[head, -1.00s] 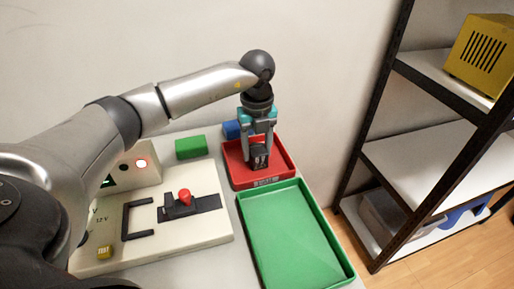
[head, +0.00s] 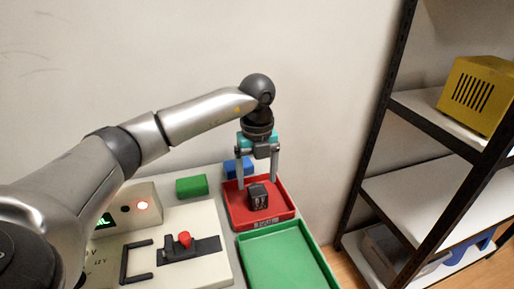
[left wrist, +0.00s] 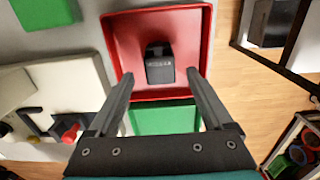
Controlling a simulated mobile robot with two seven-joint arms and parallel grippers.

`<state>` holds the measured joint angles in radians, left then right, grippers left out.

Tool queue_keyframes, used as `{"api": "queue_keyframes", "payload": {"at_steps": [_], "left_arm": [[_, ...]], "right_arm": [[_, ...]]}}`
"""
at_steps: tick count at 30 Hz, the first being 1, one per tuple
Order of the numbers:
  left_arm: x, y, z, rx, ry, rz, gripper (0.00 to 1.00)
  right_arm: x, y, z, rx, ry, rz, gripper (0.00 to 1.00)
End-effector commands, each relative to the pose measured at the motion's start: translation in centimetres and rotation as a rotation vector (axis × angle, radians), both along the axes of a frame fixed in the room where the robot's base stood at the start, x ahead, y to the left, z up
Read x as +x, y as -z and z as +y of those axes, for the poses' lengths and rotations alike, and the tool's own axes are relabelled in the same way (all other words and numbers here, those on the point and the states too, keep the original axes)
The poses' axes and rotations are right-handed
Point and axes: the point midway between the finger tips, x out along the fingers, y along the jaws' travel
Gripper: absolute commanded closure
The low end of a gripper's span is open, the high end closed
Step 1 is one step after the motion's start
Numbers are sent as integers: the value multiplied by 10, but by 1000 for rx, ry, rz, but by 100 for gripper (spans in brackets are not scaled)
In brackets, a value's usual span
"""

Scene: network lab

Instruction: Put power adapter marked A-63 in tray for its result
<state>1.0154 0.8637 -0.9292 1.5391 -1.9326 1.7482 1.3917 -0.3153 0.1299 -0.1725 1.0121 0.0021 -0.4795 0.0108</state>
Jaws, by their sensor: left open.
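A black power adapter (head: 257,196) rests in the red tray (head: 238,219). In the left wrist view the adapter (left wrist: 160,64) stands near the middle of the red tray (left wrist: 115,62), with pale marking on it too small to read. My left gripper (head: 258,184) is open and empty above the adapter, its fingers apart on either side; its fingertips also show in the left wrist view (left wrist: 162,78). The green tray (head: 285,262) is empty and lies in front of the red one. The tester (head: 205,220) shows a red light on its box. My right gripper is not in view.
A green block (head: 191,186) and a blue block (head: 238,167) lie behind the tester and red tray. A shelf rack (head: 420,190) stands to the right, with a yellow box (head: 479,94) on it. A wall is close behind the table.

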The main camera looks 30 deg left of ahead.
Motion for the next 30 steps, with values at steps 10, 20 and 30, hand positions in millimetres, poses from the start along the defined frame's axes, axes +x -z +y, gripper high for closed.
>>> {"api": "queue_keyframes", "payload": {"at_steps": [10,20,30], "left_arm": [[1,-53,0,-1,0,-3,16],[0,-76,0,0,0,0,16],[0,-76,0,0,0,0,16]], "right_arm": [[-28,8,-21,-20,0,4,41],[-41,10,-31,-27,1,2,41],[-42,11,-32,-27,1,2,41]]}}
